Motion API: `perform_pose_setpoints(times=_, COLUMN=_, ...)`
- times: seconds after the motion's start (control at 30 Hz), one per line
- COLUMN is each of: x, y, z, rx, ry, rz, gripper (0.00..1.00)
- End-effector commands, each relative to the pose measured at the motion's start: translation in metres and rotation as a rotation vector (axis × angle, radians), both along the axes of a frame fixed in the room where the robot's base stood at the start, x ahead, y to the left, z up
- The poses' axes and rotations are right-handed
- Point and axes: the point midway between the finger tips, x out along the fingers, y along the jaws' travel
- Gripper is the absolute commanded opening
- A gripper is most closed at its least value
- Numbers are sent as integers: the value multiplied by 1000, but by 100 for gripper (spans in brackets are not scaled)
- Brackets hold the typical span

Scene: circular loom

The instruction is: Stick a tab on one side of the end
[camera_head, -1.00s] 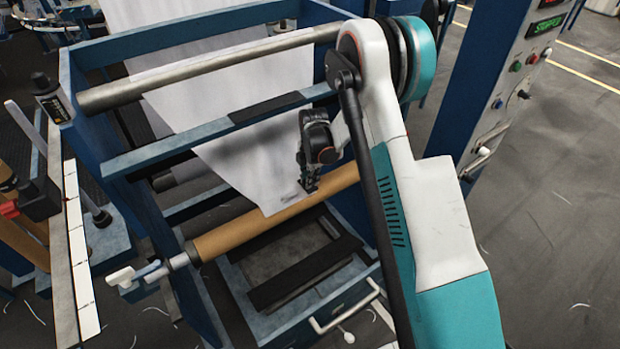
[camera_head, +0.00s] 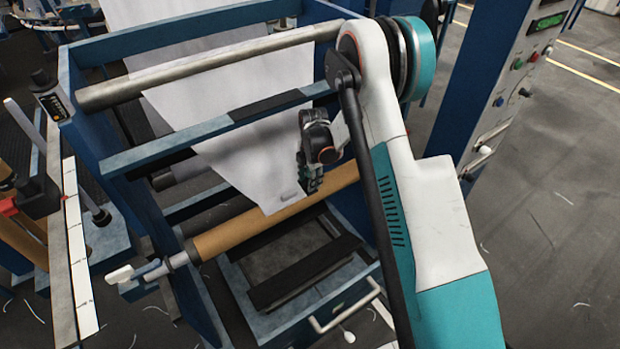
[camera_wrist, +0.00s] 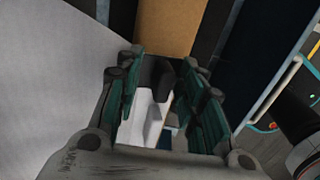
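The white fabric (camera_head: 240,150) hangs down the frame, and its narrowed end lies over the brown cardboard tube (camera_head: 240,232). A small pale grey tab (camera_head: 289,196) shows on the fabric near the right side of its end. My gripper (camera_head: 309,190) is just right of that tab, close above the tube. In the wrist view, the green-padded fingers of my gripper (camera_wrist: 160,85) stand apart, and I see no tab held between them. There the fabric (camera_wrist: 45,75) is on the left and the tube (camera_wrist: 166,28) is at the top. How firmly the tab sticks cannot be seen.
A pale strip with several marked segments (camera_head: 80,260) lies on a stand at the left. Blue crossbars (camera_head: 215,127) and a steel roller (camera_head: 205,66) are behind my gripper. A drawer with a handle (camera_head: 345,308) is below the tube. A control cabinet (camera_head: 505,70) stands at right.

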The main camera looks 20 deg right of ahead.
Motion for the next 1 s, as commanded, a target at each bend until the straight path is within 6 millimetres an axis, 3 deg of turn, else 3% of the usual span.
perform_pose_setpoints(times=0.37, x=-1, y=0, z=11, rx=0, ry=0, rz=0, gripper=36)
perform_pose_setpoints(times=0.8, x=-6, y=-2, z=92, rx=0, ry=0, rz=0, gripper=36)
perform_pose_setpoints(times=1.0, x=-7, y=-2, z=114, rx=0, ry=0, rz=0, gripper=36)
